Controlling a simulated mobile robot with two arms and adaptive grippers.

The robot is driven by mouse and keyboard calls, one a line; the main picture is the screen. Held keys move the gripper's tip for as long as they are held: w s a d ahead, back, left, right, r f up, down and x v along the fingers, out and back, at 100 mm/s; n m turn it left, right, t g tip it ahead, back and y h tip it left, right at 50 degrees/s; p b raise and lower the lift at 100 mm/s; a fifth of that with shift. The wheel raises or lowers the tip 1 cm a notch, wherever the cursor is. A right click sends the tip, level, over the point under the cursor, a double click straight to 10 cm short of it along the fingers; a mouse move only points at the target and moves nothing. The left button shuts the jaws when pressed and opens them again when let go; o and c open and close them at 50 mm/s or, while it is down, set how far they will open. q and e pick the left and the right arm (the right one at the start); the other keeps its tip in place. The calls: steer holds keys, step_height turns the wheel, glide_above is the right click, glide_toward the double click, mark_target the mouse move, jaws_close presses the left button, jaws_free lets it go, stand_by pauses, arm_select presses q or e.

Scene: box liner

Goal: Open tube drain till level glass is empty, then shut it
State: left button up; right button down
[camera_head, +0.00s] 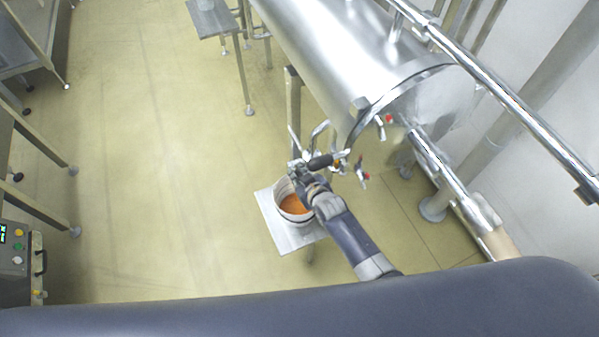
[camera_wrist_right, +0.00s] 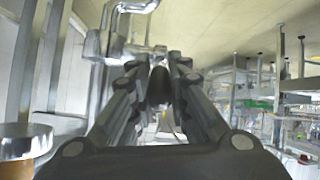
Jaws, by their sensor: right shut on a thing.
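A large shiny steel tank (camera_head: 335,50) lies across the top right of the head view. My right gripper (camera_head: 303,172) is at fittings below the tank's near end, shut on a dark lever handle (camera_head: 321,161). In the right wrist view the dark handle (camera_wrist_right: 158,86) sits between the fingers of the gripper (camera_wrist_right: 158,62). A white bucket (camera_head: 279,193) with orange liquid stands just below the gripper, partly hidden by my arm. Small red-handled valves (camera_head: 388,120) are on the tank's end. I cannot pick out the level glass or its level. My left gripper is out of view.
The bucket stands on a small metal stand (camera_head: 272,222). A long steel pipe (camera_head: 500,95) crosses the right side. A control box (camera_head: 18,262) stands at the lower left beside metal frames. The yellowish floor (camera_head: 150,150) left of the tank is clear.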

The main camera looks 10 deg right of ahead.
steer(key=shift+r, duration=0.1)
stand_by(0.4)
steer(key=c, duration=1.5)
jaws_free()
steer(key=shift+v, duration=5.95)
steer(key=shift+w+r, duration=0.1)
steer(key=shift+r, duration=0.05)
